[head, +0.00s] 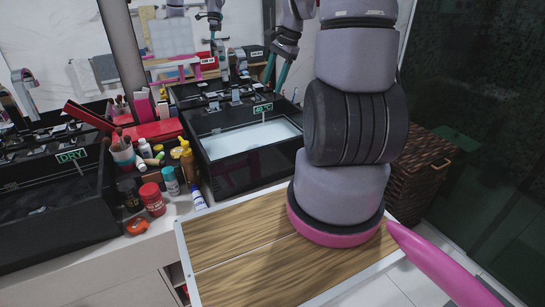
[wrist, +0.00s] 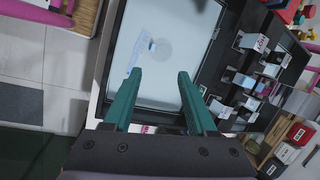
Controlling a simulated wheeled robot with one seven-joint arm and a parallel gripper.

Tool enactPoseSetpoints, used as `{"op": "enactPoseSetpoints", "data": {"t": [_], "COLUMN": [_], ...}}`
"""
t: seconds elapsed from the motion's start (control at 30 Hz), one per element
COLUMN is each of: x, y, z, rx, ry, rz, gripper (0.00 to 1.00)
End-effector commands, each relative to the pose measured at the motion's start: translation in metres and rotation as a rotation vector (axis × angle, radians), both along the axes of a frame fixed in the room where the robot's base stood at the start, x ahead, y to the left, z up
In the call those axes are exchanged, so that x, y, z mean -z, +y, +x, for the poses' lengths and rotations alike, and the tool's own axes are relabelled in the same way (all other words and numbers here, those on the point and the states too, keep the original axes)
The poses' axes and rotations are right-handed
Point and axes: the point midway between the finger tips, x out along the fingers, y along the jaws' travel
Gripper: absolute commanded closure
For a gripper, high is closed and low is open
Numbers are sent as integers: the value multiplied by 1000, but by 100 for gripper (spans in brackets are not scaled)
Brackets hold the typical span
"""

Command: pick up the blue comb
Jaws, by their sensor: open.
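A small light-blue strip (wrist: 134,57), which looks like the blue comb, lies in the white basin of the black-framed sink (wrist: 120,45), left of the drain. A small darker blue spot shows beside it; I cannot tell whether it is part of the comb. In the head view the basin of this sink (head: 250,139) looks pale, and the comb is not clear. My gripper (wrist: 159,75) has two teal fingers, apart and with nothing between them. It is above the sink, and the strip is just beyond the left fingertip in the wrist view. In the head view my gripper (head: 275,80) is above the sink's back right.
A second black sink (head: 60,190) marked DRY stands at left. Between the sinks are a brush cup (head: 123,155), a red jar (head: 152,199), a yellow bottle (head: 184,155) and a red box (head: 153,132). Taps and a mirror are behind. A wicker basket (head: 415,170) stands at right.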

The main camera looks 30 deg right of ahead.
Motion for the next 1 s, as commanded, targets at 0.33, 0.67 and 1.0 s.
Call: {"op": "enactPoseSetpoints", "data": {"t": [0.33, 0.67, 1.0], "x": [141, 187, 220], "y": [-53, -49, -35], "z": [0, -3, -2], "rx": [325, 378, 377], "ry": [220, 257, 255], "rz": [152, 178, 177], "gripper": [43, 43, 43]}}
